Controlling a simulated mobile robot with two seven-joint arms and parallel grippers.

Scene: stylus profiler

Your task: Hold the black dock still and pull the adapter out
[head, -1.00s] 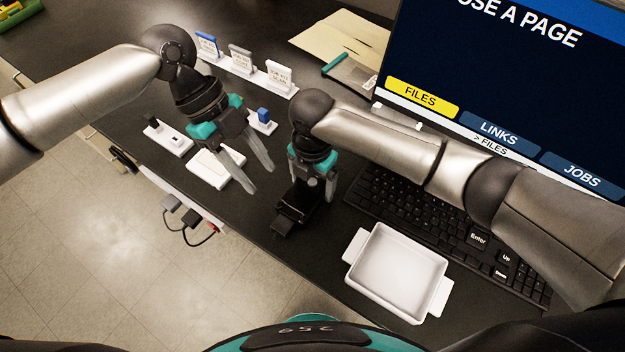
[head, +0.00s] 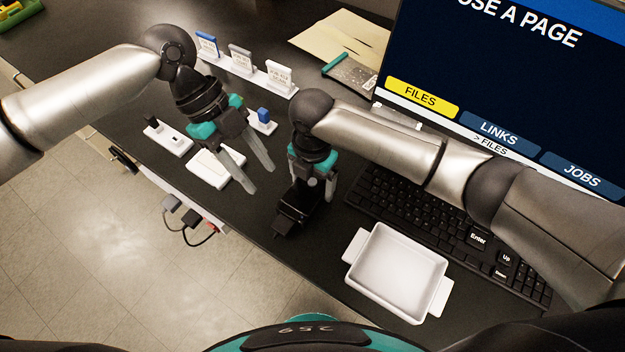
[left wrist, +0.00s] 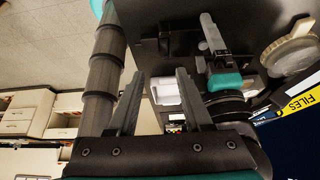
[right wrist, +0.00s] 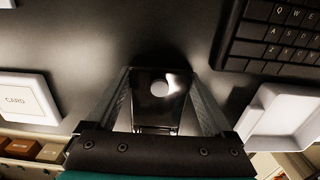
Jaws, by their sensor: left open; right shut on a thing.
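The black dock (head: 303,203) stands on the dark bench left of the keyboard. A smaller black block at its near-left end (head: 285,221) looks like the adapter; black on black, their joint is hard to make out. My right gripper (head: 309,196) is shut on the dock from above. In the right wrist view, a glossy black body with a round grey spot (right wrist: 160,90) sits between its fingers. My left gripper (head: 260,180) is open and empty, up and left of the dock. Its fingers also show apart in the left wrist view (left wrist: 158,80).
A white tray (head: 352,285) lies right of the dock, by the keyboard (head: 430,225). A white card pad (head: 222,180), a white holder (head: 168,137) and a stand with labelled cards (head: 240,75) are to the left. The bench's front edge runs close by the dock.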

